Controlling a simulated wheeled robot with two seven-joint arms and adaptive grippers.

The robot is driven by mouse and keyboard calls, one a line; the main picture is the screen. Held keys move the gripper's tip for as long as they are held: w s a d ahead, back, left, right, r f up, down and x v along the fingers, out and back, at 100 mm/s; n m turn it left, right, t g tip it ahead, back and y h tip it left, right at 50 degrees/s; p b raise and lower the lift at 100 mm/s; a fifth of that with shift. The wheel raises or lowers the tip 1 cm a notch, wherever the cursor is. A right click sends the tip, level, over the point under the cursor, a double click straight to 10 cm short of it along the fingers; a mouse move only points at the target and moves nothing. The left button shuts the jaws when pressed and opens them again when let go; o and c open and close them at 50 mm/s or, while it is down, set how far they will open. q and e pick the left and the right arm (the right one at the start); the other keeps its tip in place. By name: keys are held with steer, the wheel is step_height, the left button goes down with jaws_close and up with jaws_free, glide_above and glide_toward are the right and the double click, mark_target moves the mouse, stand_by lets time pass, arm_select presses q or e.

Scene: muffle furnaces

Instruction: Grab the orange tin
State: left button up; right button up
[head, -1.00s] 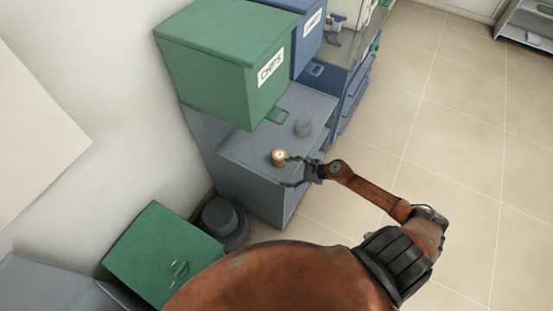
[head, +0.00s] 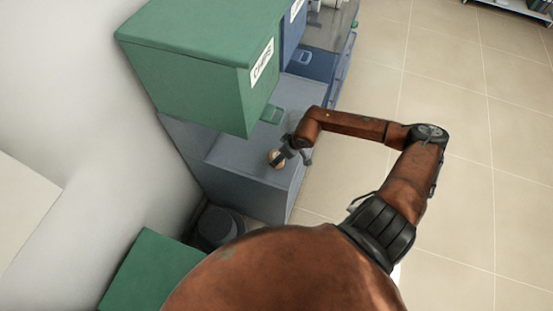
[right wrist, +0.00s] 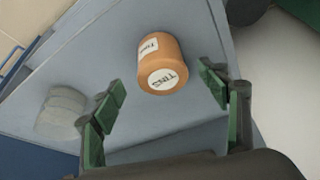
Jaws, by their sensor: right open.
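The orange tin (head: 275,158) stands on the grey cabinet top in the head view, partly hidden by my right gripper (head: 287,153). In the right wrist view the orange tin (right wrist: 162,65) shows whole, with white labels on its end and side. My right gripper (right wrist: 163,92) is open and empty there. The tin lies just beyond the fingertips, roughly between their lines and nearer the right finger. I cannot see a finger touching it. My left gripper is not in view.
Open floor (head: 450,120) lies to the right.

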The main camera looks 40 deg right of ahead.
steer(key=x, duration=0.4)
steer(key=shift+w+a+f, duration=0.1)
steer(key=shift+a, duration=0.05)
steer(key=shift+f, duration=0.15)
steer(key=c, duration=0.9)
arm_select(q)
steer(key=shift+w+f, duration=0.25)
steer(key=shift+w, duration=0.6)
arm_select(e)
steer(key=c, duration=0.3)
